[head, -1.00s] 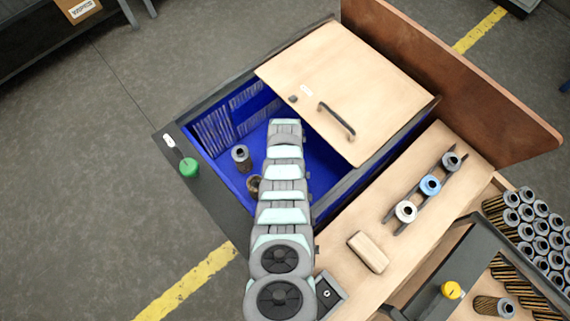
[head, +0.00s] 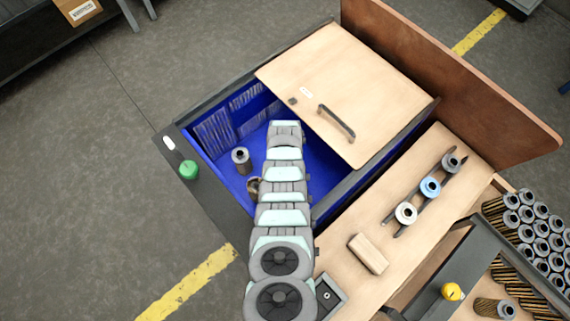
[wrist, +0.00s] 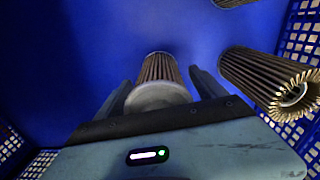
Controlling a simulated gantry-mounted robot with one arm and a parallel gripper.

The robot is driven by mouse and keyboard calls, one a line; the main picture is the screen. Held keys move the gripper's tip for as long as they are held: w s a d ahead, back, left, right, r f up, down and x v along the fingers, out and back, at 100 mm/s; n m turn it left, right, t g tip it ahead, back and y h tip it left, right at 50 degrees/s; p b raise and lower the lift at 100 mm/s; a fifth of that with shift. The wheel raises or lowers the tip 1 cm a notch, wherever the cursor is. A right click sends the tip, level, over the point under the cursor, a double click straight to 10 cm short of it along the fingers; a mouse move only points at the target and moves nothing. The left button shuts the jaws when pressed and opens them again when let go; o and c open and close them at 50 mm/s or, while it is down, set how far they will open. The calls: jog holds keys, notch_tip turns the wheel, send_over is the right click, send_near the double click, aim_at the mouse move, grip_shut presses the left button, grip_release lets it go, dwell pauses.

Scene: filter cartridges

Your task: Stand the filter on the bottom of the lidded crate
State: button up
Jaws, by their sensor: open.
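A pleated filter (wrist: 159,68) with a grey end cap is between the two fingers of my gripper (wrist: 163,88) in the wrist view. The fingers are open, one on each side of it. Its far end points at the blue floor; I cannot tell if it touches. The blue crate (head: 222,178) is partly covered by a wooden lid (head: 345,85) with a dark handle. In the head view my arm reaches into the uncovered part and hides my gripper and that filter.
Another filter (head: 241,160) stands in the crate. A brown-ended one (head: 253,186) is partly hidden by my arm and shows at right in the wrist view (wrist: 268,78). A green knob (head: 189,170) sits on the crate's left edge.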

notch_tip(320, 180, up, 12)
jog(key=p, duration=0.5)
jog(key=shift+p, duration=0.4)
dwell(0.8)
